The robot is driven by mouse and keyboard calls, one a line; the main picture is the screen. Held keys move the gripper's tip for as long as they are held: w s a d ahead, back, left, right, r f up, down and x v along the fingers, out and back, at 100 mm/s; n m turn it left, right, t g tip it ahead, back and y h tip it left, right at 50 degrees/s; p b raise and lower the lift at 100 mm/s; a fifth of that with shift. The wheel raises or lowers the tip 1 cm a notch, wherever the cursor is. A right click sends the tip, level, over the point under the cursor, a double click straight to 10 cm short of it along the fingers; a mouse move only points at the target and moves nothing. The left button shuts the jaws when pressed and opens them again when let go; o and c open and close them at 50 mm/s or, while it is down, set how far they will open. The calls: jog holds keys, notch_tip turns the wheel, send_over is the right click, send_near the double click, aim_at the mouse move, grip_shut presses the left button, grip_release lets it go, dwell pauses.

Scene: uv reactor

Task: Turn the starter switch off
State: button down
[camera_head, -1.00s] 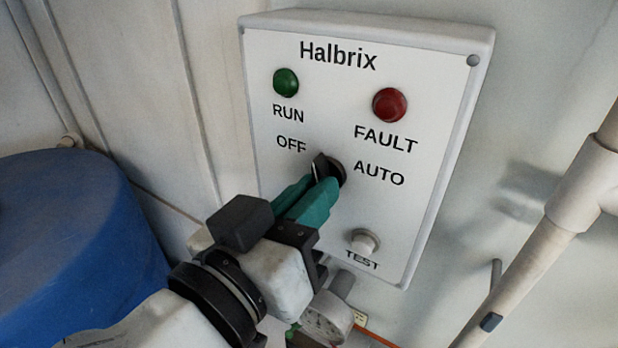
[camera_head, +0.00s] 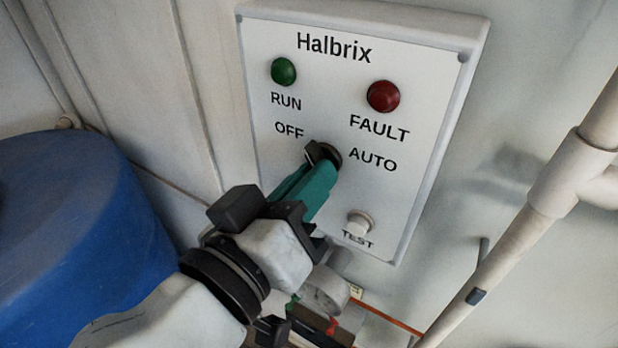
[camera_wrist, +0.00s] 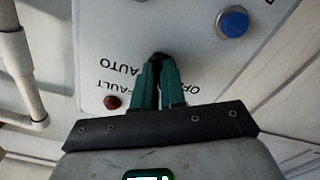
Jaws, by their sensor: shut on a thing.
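The starter switch (camera_head: 328,154) is a black rotary knob on the white Halbrix panel (camera_head: 400,205), between the OFF and AUTO labels. Its handle appears to lean up and left, toward OFF, though the fingers partly cover it. My gripper (camera_head: 314,165) has teal fingers shut on the handle, reaching it from the lower left. In the wrist view the switch (camera_wrist: 158,57) shows as a dark shape between the fingertips (camera_wrist: 159,68), with AUTO on the left and OFF on the right.
A blue button (camera_wrist: 232,22) shows in the wrist view. A blue drum (camera_head: 70,225) stands left and a pale pipe (camera_head: 555,180) runs right.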

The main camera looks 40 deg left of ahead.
jog(key=c, duration=1.2)
grip_release()
jog(key=b+v, duration=0.2)
jog(key=v, duration=0.8)
jog(key=shift+s, duration=0.35)
jog(key=shift+d, duration=0.15)
